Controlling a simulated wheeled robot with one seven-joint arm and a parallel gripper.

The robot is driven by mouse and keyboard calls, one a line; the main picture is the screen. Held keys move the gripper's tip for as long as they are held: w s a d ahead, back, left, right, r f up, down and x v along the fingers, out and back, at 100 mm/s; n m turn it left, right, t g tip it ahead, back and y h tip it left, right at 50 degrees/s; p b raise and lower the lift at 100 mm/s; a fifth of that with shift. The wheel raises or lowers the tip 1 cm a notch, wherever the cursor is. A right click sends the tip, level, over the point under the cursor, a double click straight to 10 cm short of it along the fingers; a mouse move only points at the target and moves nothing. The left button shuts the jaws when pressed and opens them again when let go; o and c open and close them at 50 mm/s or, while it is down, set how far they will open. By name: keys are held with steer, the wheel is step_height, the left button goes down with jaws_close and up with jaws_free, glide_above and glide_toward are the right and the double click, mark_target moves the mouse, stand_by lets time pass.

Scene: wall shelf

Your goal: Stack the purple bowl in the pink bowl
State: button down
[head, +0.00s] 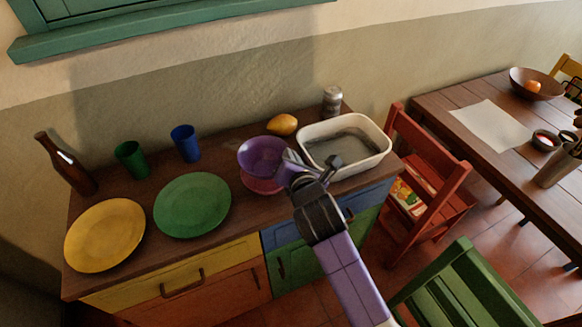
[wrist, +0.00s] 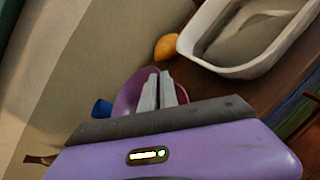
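The purple bowl (head: 261,155) is held just above the pink bowl (head: 262,184) on the cabinet top. It looks slightly tilted. In the wrist view the purple bowl (wrist: 127,97) shows behind the fingers. The pink bowl is mostly hidden beneath it, and I cannot tell whether the two touch. My gripper (head: 284,162) comes in from the right and sits at the purple bowl's right rim. Its two fingers show close together in the wrist view (wrist: 160,92), apparently shut on the rim.
A white basin (head: 377,150) stands close to the right of the bowls. A lemon (head: 283,124) and a can (head: 332,100) are behind. Green (head: 193,205) and yellow (head: 104,235) plates, two cups (head: 186,143) and a brown bottle (head: 64,163) are to the left.

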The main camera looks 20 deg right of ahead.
steer(key=shift+f, duration=1.95)
steer(key=shift+f, duration=0.1)
steer(key=shift+f, duration=0.15)
steer(key=c, duration=1.6)
jaws_free()
steer(key=shift+s, duration=0.1)
steer(key=shift+s+r, duration=0.15)
steer(key=shift+r, duration=0.05)
steer(key=v, duration=1.1)
steer(key=shift+s+r+b, duration=0.2)
steer(key=shift+s+b, duration=0.05)
steer(key=shift+b, duration=0.05)
